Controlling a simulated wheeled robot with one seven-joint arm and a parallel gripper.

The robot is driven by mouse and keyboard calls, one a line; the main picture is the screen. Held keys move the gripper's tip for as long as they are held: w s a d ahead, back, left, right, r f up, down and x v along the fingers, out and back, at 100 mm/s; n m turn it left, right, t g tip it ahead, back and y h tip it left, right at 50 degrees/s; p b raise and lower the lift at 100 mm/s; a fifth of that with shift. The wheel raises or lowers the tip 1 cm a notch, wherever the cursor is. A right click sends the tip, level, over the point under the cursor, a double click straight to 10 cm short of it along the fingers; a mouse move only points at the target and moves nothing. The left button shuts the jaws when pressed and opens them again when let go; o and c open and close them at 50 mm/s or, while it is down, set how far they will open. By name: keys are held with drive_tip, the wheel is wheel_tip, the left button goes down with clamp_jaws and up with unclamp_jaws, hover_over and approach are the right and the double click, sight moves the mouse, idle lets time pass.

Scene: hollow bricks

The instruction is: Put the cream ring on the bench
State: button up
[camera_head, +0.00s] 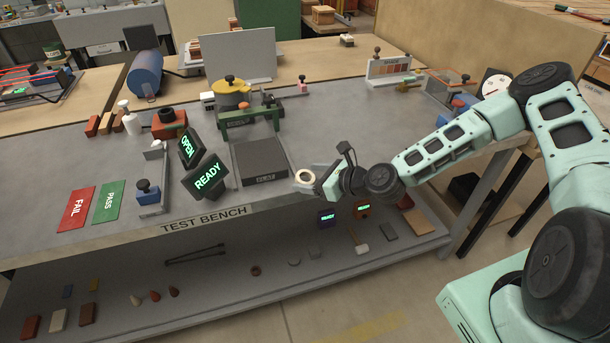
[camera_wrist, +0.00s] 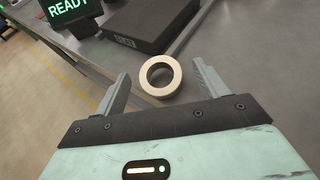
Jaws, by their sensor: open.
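The cream ring (camera_head: 305,176) appears to lie flat at the front edge of the grey bench (camera_head: 330,130), just right of the dark block marked FLAT. In the wrist view the ring (camera_wrist: 145,82) shows whole, with its hole facing the camera. My gripper (camera_wrist: 160,72) is open, with one finger on each side of the ring and a visible gap on both sides. In the head view my gripper (camera_head: 312,183) is at the bench's front edge, next to the ring; its fingertips are small there. Nothing is held.
The dark FLAT block (camera_head: 262,163) stands close left of the ring. Lit READY (camera_head: 208,177) and OPEN (camera_head: 188,147) signs stand farther left. A green frame (camera_head: 250,118) stands behind the block. A lower shelf (camera_head: 220,290) holds several small parts. Bench top behind the gripper is clear.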

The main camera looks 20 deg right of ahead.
drive_tip(key=shift+w+a+f, duration=0.1)
drive_tip(key=shift+w, duration=0.05)
drive_tip(key=c, duration=1.1)
drive_tip(key=shift+c, duration=0.2)
